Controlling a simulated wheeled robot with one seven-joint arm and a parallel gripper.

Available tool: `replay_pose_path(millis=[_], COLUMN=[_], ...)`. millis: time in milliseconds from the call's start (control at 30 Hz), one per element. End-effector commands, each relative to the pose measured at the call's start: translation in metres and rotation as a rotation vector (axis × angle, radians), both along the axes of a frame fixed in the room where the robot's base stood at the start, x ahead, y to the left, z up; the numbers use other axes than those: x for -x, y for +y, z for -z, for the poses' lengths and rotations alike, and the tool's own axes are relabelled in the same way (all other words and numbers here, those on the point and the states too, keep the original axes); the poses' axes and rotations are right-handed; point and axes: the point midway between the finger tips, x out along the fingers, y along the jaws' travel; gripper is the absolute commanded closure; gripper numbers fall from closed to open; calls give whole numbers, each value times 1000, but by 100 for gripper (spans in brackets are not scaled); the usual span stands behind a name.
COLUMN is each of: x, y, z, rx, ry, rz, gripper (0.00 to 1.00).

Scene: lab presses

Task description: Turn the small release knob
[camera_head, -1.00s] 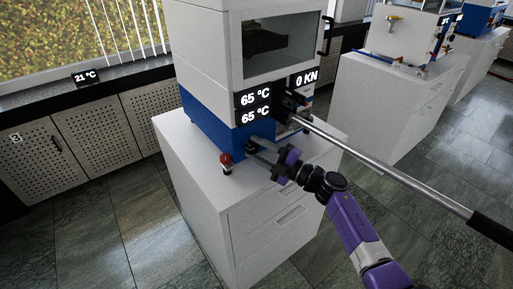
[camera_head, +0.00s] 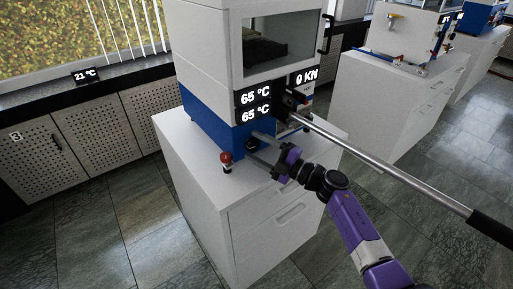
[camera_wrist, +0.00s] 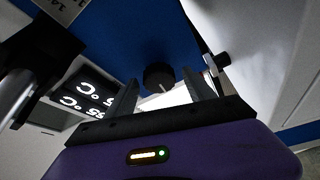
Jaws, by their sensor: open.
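A small round black knob (camera_wrist: 158,76) sits on the blue lower panel of the press (camera_head: 212,125). In the wrist view it lies ahead of my gripper (camera_wrist: 163,95), between its two spread fingers, with a gap on both sides. The fingers look apart from the knob and hold nothing. In the head view my gripper (camera_head: 257,144) reaches in from the right, low in front of the blue panel. There the knob is a small dark spot between the fingertips, too small to judge its turn.
A long metal lever (camera_head: 380,160) with a black grip slants down right, above my arm. A red-topped knob (camera_head: 226,158) stands left of my gripper on the white cabinet (camera_head: 210,190). Temperature displays (camera_head: 253,106) are just above. A dark fitting (camera_wrist: 217,62) is right of the fingers.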

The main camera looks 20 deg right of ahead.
Motion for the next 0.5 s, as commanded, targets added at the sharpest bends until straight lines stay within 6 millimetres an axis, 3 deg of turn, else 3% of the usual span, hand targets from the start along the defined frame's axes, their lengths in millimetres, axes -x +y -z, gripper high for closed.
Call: replay_pose_path(millis=[500], x=[54], y=[-44], z=[10], rx=[-1], ry=[1], rz=[2], gripper=[37])
